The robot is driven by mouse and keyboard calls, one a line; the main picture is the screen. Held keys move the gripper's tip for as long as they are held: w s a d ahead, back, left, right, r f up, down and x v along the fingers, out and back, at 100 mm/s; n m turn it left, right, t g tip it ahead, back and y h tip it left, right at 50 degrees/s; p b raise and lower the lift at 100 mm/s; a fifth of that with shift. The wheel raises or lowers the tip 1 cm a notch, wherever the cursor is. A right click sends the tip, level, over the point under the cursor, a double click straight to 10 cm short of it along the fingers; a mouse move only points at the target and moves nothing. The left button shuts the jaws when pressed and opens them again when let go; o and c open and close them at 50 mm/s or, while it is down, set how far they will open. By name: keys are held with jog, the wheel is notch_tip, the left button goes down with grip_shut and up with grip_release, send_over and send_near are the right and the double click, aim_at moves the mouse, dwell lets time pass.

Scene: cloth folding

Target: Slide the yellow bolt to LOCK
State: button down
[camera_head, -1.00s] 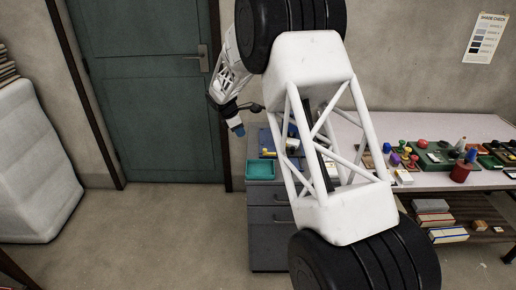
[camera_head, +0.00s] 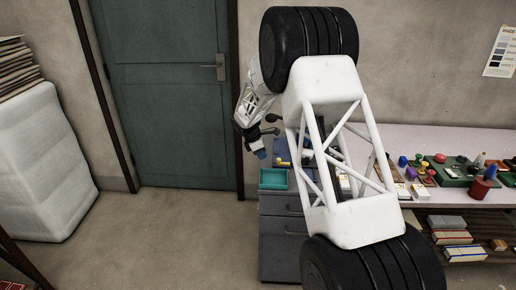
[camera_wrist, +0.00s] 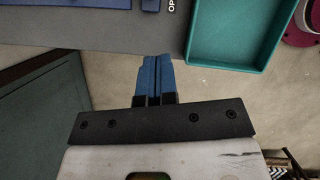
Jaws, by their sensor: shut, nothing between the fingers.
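A small yellow part (camera_head: 282,163), likely the bolt, shows on the blue board (camera_head: 285,147) on top of the grey cabinet, partly hidden by my arm. In the wrist view the blue board (camera_wrist: 90,4) is at the top edge, with a dark label reading "OP" cut off by the frame; no yellow shows there. My gripper (camera_wrist: 153,72) is shut and empty, its blue fingertips over the cabinet's front edge, left of the teal tray. In the head view my gripper (camera_head: 260,153) is just left of the board and above the tray.
A teal tray (camera_head: 289,181) sits at the cabinet's front left corner; it also shows in the wrist view (camera_wrist: 198,61). The grey cabinet (camera_head: 280,232) has drawers. A workbench (camera_head: 395,137) with stamps and boxes stands right. A green door (camera_head: 165,100) is behind.

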jog(key=shift+w+d+f, duration=0.2)
jog(key=shift+d+f, duration=0.3)
jog(key=shift+d, duration=0.15)
jog(key=shift+w+d+f, duration=0.15)
jog(key=shift+d+f, duration=0.35)
jog(key=shift+d, duration=0.1)
jog(key=shift+w+d, duration=0.15)
jog(key=shift+d, duration=0.4)
jog(key=shift+w+d, duration=0.15)
jog(key=shift+d, duration=0.35)
jog(key=shift+d, duration=0.1)
